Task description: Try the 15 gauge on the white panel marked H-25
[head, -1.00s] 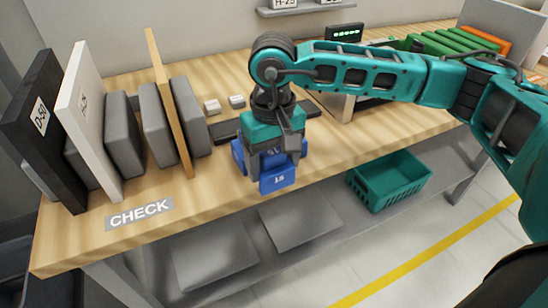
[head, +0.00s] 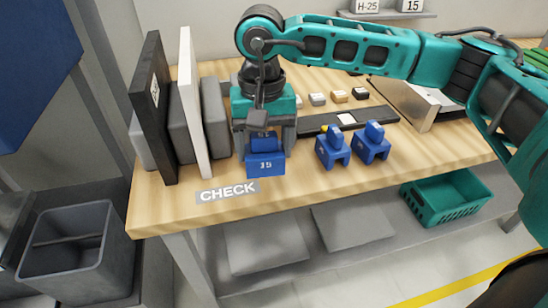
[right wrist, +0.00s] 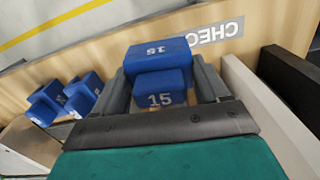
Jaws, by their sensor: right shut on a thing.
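My right gripper (head: 265,148) is shut on the blue 15 gauge (head: 265,167), beside the grey block right of the white panel. In the right wrist view the gauge (right wrist: 160,85) sits between the two fingers, its 15 marks showing. The white panel (head: 194,105) stands upright in the rack, left of the gripper and apart from the gauge. It also shows in the right wrist view (right wrist: 268,118). Its H-25 mark cannot be read here. My left gripper is not in view.
A black panel (head: 155,115) stands left of the white one, with grey blocks (head: 214,118) between and beside them. A CHECK label (head: 228,191) marks the table's front edge. Two other blue gauges (head: 332,148) (head: 371,143) stand to the right. A green basket (head: 445,198) sits below.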

